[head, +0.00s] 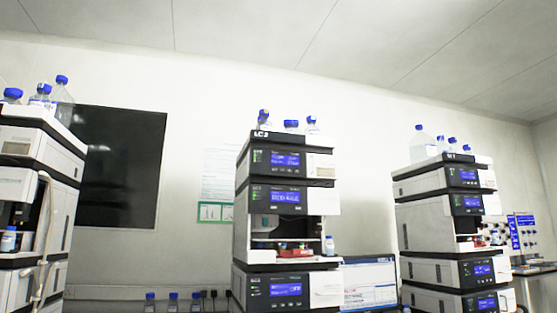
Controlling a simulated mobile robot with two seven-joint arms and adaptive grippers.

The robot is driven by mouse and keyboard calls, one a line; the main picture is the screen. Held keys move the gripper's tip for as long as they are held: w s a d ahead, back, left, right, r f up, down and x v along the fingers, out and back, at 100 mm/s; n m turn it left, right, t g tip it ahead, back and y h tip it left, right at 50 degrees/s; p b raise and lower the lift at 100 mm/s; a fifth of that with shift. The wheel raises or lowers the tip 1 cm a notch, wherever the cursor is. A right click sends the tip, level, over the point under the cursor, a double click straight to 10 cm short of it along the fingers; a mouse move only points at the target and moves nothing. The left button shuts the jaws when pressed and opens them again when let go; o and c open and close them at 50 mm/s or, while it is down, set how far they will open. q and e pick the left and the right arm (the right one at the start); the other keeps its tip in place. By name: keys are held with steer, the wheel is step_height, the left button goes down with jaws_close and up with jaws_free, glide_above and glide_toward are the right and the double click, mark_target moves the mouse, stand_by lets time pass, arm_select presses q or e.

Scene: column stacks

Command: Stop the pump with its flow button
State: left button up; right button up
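A column stack of instrument modules (285,197) stands in the middle of the head view, with a label that seems to read LC2 or LC3. Its upper two modules and its lowest one have lit blue displays; one is the lowest module's display (285,290). Between them is an open bay with a red tray (295,253). A second stack (470,204) stands at the right and a third stack (40,150) at the left edge. Which module is the pump, and its flow button, are too small to tell. Neither gripper is in view.
Blue-capped bottles (291,126) stand on top of the stacks. Smaller blue-capped bottles (172,302) stand low at the left of the middle stack. A monitor (369,284) sits between the middle and right stacks. A dark panel (120,165) hangs on the wall.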

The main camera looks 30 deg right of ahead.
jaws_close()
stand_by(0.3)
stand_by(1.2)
